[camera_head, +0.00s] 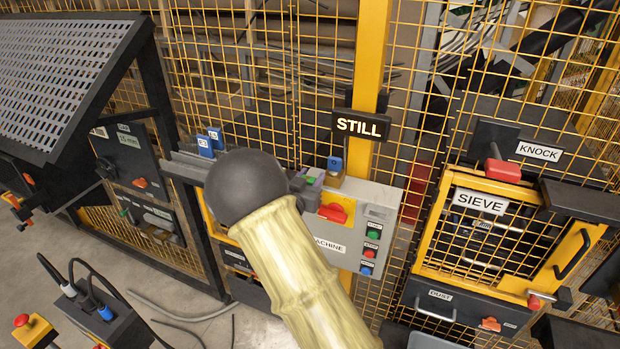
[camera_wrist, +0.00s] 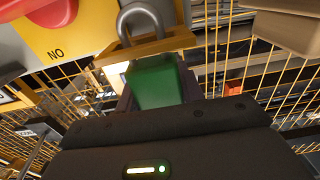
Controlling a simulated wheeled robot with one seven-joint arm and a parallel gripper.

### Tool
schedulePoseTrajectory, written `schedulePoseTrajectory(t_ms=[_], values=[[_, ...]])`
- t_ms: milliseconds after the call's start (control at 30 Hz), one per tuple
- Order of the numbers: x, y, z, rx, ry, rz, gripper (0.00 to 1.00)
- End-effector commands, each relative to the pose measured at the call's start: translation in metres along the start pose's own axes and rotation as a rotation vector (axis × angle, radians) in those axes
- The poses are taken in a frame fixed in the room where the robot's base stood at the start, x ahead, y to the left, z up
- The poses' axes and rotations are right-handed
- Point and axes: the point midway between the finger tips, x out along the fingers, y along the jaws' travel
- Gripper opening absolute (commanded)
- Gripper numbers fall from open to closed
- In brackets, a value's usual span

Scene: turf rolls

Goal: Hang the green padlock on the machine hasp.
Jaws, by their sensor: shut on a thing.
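The green padlock (camera_wrist: 155,82) is held between the fingers of my gripper (camera_wrist: 158,88), with its grey shackle (camera_wrist: 140,18) pointing up in the wrist view. A brass-yellow bar, seemingly the machine hasp (camera_wrist: 172,42), crosses at the shackle's foot. Whether the shackle passes through it or stands beside it I cannot tell. In the head view, a bit of green (camera_head: 318,173) shows between purple-grey finger parts, beside the machine panel (camera_head: 378,205). My arm hides most of the gripper there.
The red switch handle (camera_head: 333,212) is close by; it also shows in the wrist view (camera_wrist: 52,12) beside a yellow plate. Blue tagged items (camera_head: 206,146) stand on a grey ledge. A yellow post with a STILL sign (camera_head: 360,125) and mesh fencing rise behind. The SIEVE cage (camera_head: 500,235) stands right.

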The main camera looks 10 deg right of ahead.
Motion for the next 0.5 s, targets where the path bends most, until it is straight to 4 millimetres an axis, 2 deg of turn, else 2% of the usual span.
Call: schedulePoseTrajectory(t_ms=[500], values=[[0.0001, 0.0000, 0.0111, 0.000, 0.001, 0.000, 0.13]])
